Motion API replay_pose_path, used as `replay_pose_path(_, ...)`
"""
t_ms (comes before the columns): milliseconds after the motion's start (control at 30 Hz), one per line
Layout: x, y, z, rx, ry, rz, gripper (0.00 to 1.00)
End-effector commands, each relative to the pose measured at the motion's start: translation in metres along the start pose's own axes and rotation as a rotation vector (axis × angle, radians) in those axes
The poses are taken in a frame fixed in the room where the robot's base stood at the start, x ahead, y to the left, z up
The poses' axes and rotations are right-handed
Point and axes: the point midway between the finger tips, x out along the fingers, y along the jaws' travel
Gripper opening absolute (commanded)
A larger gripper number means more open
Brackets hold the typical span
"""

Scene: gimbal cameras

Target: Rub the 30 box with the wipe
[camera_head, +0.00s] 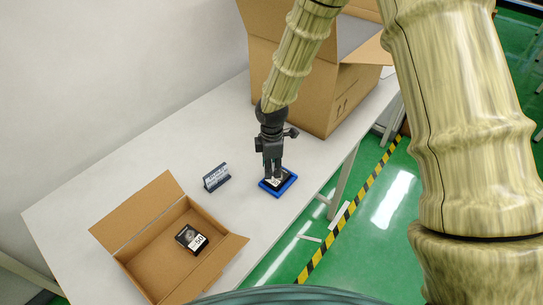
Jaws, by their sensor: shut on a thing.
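A flat dark box with a pale label (280,182) lies in a blue-edged tray or holder (289,187) near the table's right edge. Its number is too small to read. My gripper (273,173) points down with its fingertips at the upper left of this dark box, over or touching it. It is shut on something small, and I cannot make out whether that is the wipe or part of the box. A second dark box (188,236) with a white label, seemingly reading 50, lies in an open shallow carton (217,264) at the front left. No wipe is clearly visible.
A small dark blue sign or packet (216,177) with white lettering stands left of the tray. A large open cardboard carton (325,105) stands behind my gripper. The white table (130,160) is bare at the left; its right edge drops to a green floor.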

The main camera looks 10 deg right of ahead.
Motion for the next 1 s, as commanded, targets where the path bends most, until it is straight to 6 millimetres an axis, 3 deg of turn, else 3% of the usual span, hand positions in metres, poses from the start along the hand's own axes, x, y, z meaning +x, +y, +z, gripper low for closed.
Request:
replay_pose_path(300,-0.028,0.000,0.001,0.001,0.000,0.000,0.12)
replay_pose_path(1000,-0.030,0.003,0.002,0.004,-0.001,-0.001,0.12)
